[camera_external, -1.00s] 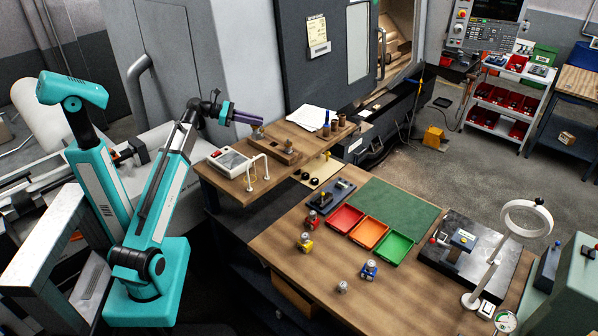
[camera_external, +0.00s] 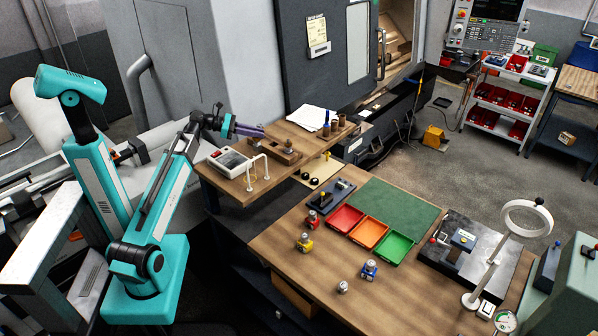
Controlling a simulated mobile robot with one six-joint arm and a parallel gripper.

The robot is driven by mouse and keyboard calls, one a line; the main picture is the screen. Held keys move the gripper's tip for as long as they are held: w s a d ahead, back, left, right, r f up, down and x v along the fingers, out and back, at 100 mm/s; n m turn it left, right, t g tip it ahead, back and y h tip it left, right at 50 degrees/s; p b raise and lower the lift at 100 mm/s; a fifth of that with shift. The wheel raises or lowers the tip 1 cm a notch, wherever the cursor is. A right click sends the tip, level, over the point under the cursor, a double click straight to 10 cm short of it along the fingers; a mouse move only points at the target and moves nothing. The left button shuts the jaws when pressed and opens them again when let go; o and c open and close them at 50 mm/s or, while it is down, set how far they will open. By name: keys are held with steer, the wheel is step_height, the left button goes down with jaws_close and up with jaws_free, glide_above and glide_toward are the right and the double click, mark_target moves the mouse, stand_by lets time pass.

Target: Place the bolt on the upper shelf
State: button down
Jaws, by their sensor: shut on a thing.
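My gripper (camera_external: 262,131) is at the end of the outstretched arm, low over the back left part of the upper shelf (camera_external: 232,189). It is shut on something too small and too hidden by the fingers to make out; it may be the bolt. The upper shelf is a raised wooden board at the left of the workbench (camera_external: 290,258). A wooden block (camera_external: 273,150) with a small metal piece (camera_external: 288,144) in it stands on the shelf, just in front of and right of my gripper.
The shelf also bears a grey-and-red box (camera_external: 228,162), a white stand (camera_external: 250,176), papers (camera_external: 311,118) and several brown cylinders (camera_external: 340,120). Red (camera_external: 345,219), orange (camera_external: 368,232) and green trays (camera_external: 394,247) and small coloured pieces are on the lower bench.

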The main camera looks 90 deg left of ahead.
mark_target(257, 140)
steer(key=shift+f+p, duration=0.55)
steer(key=shift+f, duration=1.3)
steer(key=shift+f, duration=0.1)
steer(key=c, duration=1.7)
jaws_free()
steer(key=b+v, duration=0.3)
steer(key=v, duration=0.9)
steer(key=shift+w, duration=0.15)
